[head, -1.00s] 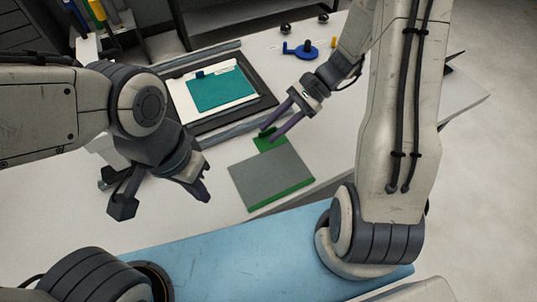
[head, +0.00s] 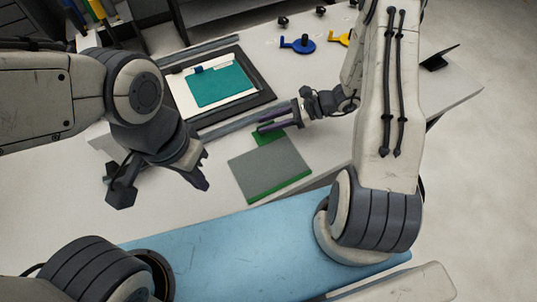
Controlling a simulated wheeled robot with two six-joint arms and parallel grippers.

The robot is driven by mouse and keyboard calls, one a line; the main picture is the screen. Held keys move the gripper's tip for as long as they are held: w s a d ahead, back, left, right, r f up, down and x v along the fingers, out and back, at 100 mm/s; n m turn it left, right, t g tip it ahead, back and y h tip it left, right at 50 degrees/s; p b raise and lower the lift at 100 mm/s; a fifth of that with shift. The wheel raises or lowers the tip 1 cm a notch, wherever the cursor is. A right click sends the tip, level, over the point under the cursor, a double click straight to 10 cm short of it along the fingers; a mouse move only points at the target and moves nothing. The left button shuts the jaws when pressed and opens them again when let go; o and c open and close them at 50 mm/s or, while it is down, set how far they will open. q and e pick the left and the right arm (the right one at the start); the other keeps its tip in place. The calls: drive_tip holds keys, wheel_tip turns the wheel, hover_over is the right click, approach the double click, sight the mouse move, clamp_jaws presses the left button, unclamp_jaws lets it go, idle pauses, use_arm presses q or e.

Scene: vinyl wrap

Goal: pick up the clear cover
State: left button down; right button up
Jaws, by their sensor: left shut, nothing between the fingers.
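No clear cover stands out plainly. A flat grey panel (head: 268,168) with a green front edge lies on the white table, and a small green piece (head: 269,136) shows at its far edge. I cannot tell whether a clear sheet is on it.
A black frame (head: 262,98) holding a white sheet and a teal board (head: 217,87) lies behind. A blue tool (head: 298,45) and a yellow tool (head: 340,39) lie at the back. A blue surface (head: 235,245) is in front.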

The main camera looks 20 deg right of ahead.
drive_tip(key=shift+x, duration=1.05)
drive_tip(key=shift+c, duration=0.3)
clamp_jaws()
